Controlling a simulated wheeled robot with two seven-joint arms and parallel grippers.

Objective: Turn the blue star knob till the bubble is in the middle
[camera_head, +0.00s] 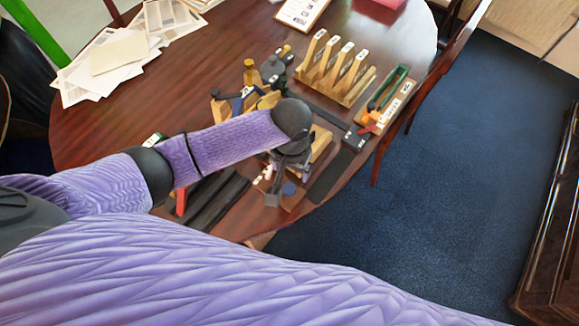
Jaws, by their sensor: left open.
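My left gripper (284,183) points down over the right side of the round table, below the dark wrist. Its jaws are open. A small blue round part (289,188) shows right at the fingertips; it may be the blue star knob, but its shape is too small to tell. I cannot tell whether the fingers touch it. My wrist and forearm cover much of the fixture around it. No bubble can be made out. My right gripper is not in view.
A wooden rack (336,72) with several labelled slats stands behind the gripper. Papers (118,55) lie far left. Blue carpet is right.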

